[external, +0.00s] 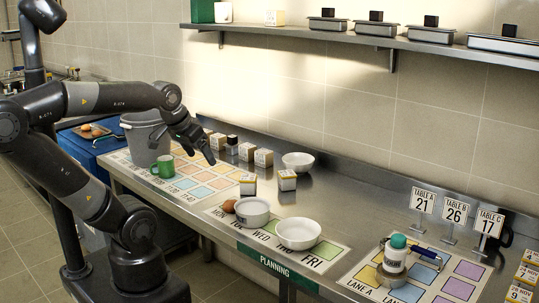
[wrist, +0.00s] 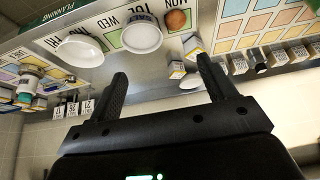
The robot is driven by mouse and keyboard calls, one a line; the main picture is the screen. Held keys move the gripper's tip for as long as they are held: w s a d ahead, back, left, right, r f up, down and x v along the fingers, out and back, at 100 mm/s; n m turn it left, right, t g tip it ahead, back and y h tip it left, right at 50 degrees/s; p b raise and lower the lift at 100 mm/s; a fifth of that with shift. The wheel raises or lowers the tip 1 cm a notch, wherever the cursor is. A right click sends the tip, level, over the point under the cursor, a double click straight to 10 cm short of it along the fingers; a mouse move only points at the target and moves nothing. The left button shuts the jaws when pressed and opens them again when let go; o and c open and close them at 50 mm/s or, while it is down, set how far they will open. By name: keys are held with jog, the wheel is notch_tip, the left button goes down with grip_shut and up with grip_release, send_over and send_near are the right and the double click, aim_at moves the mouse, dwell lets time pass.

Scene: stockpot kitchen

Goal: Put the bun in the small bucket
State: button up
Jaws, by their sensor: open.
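A round brown bun (external: 229,206) lies on the planning mat at the MON column, beside a white round container (external: 252,212). The bun also shows near the top of the wrist view (wrist: 176,20), with the white container (wrist: 141,38) left of it. A grey bucket (external: 146,138) stands at the left end of the counter, partly behind my arm. I cannot tell which vessel is the small bucket. My gripper (external: 207,153) is open and empty above the counter, behind the bun and right of the grey bucket. Its two fingers (wrist: 162,75) are spread in the wrist view.
A white bowl (external: 298,233) stands right of the white container, another (external: 298,161) near the wall. A green mug (external: 164,166) is by the grey bucket. Several small boxes (external: 264,157) line the back. Table signs (external: 455,213) and a green-lidded jar (external: 396,253) are at right.

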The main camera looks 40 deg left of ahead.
jog(key=shift+w, duration=0.1)
dwell(0.3)
jog(key=m+g, duration=0.6)
jog(key=m, duration=0.3)
send_over(229, 202)
notch_tip(229, 202, down, 12)
jog(key=f, duration=0.5)
jog(key=shift+w+d+f, duration=0.15)
jog(key=shift+d+f, duration=0.05)
jog(key=shift+d, duration=0.05)
jog(key=shift+s+a+f, duration=0.1)
jog(key=shift+a+f, duration=0.05)
jog(key=shift+f, duration=1.25)
jog(key=shift+s+a+f, duration=0.1)
jog(key=shift+f, duration=1.25)
jog(key=c, duration=1.1)
